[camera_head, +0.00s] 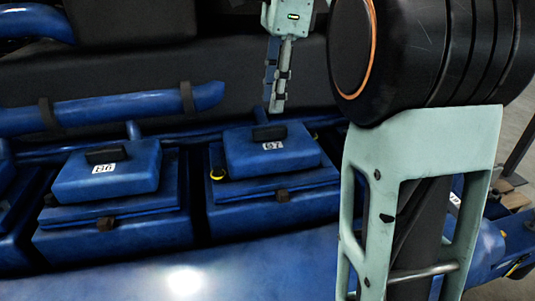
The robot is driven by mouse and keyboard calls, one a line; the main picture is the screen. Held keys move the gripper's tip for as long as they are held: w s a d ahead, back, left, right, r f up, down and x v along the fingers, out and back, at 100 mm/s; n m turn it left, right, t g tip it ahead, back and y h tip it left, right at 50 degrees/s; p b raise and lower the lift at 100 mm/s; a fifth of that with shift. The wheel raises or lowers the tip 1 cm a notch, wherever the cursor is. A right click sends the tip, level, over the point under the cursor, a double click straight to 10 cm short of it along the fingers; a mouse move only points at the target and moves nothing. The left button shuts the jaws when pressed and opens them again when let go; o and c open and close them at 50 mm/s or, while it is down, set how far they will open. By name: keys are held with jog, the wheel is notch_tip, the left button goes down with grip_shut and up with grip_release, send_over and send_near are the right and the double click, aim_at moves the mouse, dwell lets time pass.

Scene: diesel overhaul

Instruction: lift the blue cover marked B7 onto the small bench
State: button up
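A blue cover (243,154) with a black handle (269,132) sits on a blue engine housing right of centre. Its small white label is blurred but seems to end in 7, consistent with B7. My gripper (277,107) hangs down from the top of the picture. Its fingertips appear just above and behind the handle in this view, with no clear contact. The fingers overlap from this side, so their opening is hidden. I cannot make out the small bench.
A similar blue cover (132,173) with a black handle and unclear label sits to the left. A blue pipe (105,110) runs behind. My arm blocks much of the right side.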

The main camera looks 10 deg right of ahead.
aim_at(269, 128)
jog(key=shift+s+a+f, duration=0.1)
jog(key=shift+a+f, duration=0.1)
jog(key=shift+f, duration=1.45)
jog(key=shift+a+f, duration=0.15)
jog(key=shift+f, duration=1.45)
grip_shut()
